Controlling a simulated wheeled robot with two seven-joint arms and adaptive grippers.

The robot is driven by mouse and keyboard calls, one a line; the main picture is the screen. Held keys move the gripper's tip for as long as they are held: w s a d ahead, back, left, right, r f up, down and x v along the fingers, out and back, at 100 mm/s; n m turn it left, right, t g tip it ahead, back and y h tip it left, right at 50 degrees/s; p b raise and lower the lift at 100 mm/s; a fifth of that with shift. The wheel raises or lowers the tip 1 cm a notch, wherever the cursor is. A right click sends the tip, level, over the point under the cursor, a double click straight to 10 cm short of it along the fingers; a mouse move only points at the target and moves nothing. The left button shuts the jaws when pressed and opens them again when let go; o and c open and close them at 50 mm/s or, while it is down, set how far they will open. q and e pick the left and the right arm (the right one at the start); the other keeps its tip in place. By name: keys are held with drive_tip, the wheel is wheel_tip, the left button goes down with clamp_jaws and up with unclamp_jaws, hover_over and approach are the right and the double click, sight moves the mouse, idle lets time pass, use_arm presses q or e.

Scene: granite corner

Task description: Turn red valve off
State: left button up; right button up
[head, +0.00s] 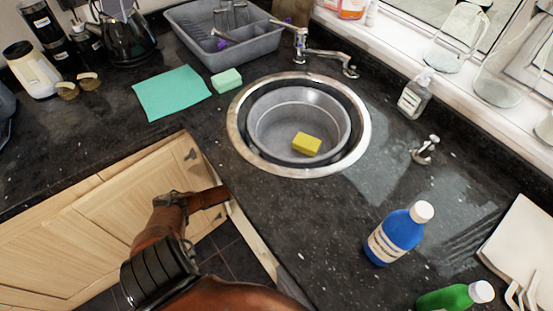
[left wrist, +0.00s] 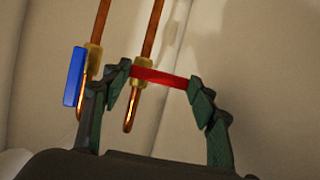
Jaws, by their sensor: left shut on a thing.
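The red valve (left wrist: 160,76) shows in the left wrist view as a flat red lever lying nearly level, across its upright copper pipe. Its brass body (left wrist: 143,70) is at the lever's left end. My left gripper (left wrist: 163,85) has one finger at each end of the red lever and is shut on it. In the head view my left arm reaches under the counter edge at the cupboard, and its gripper is hidden there. The red valve is also hidden in that view. My right gripper is in neither view.
A blue lever (left wrist: 74,76) stands upright along the neighbouring copper pipe (left wrist: 97,30), close beside my left finger. Pale cupboard walls lie behind. Above, the dark counter (head: 300,215) holds a round sink (head: 238,125), a blue bottle (head: 397,238) and a grey dish rack (head: 222,55).

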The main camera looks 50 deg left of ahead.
use_arm(q)
drive_tip(key=o, duration=1.2)
drive_tip(key=shift+c, duration=0.2)
